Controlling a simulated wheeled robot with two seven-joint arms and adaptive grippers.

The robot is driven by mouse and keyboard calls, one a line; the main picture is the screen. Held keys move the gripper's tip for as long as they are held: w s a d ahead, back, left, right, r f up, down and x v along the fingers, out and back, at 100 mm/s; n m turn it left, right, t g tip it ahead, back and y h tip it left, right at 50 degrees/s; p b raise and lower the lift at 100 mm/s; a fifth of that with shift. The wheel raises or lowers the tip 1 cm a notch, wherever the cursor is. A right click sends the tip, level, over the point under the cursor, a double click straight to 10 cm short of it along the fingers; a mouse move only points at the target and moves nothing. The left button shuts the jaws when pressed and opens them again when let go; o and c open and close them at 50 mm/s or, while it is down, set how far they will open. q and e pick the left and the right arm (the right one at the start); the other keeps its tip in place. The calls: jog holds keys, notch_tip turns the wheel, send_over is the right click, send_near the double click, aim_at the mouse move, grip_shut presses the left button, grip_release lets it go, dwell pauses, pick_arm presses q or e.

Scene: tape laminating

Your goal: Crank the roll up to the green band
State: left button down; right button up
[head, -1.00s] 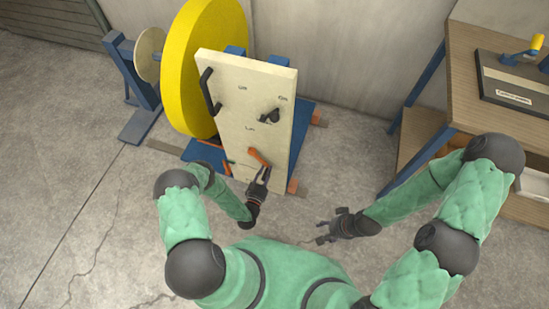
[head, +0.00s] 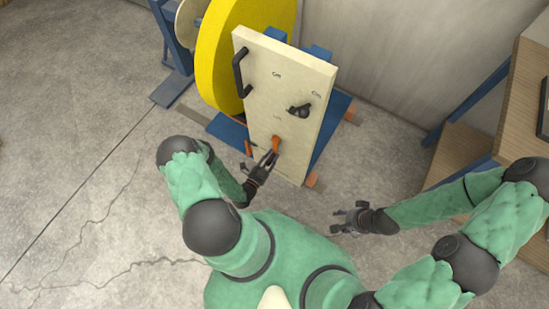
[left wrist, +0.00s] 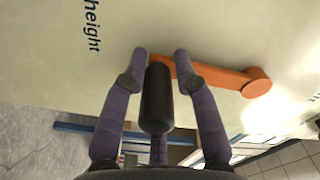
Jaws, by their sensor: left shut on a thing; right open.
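The yellow roll (head: 224,52) stands on edge behind a cream panel (head: 290,75) at the top of the head view. An orange crank (head: 276,142) sits low on the panel face. In the left wrist view, the orange crank arm (left wrist: 215,77) runs from a pivot at right to a black handle (left wrist: 157,97). My left gripper (head: 268,157) is shut on this handle, one finger on each side (left wrist: 160,58). My right gripper (head: 338,221) is open and empty, right of the panel's foot. I cannot make out a green band in these views.
The panel also carries a black bar handle (head: 240,74) and a black knob (head: 300,111). A blue base (head: 328,130) lies under the stand. A wooden bench (head: 525,90) stands at right. The floor at left is clear.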

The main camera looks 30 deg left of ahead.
pick_arm(q)
jog(key=shift+a, duration=0.65)
jog(key=c, duration=1)
grip_release()
jog(key=shift+c, duration=0.2)
jog(key=shift+d, duration=0.15)
jog(key=shift+s, duration=0.2)
jog(key=s, duration=1.1)
jog(key=shift+s+a, duration=0.2)
jog(key=shift+s, duration=0.1)
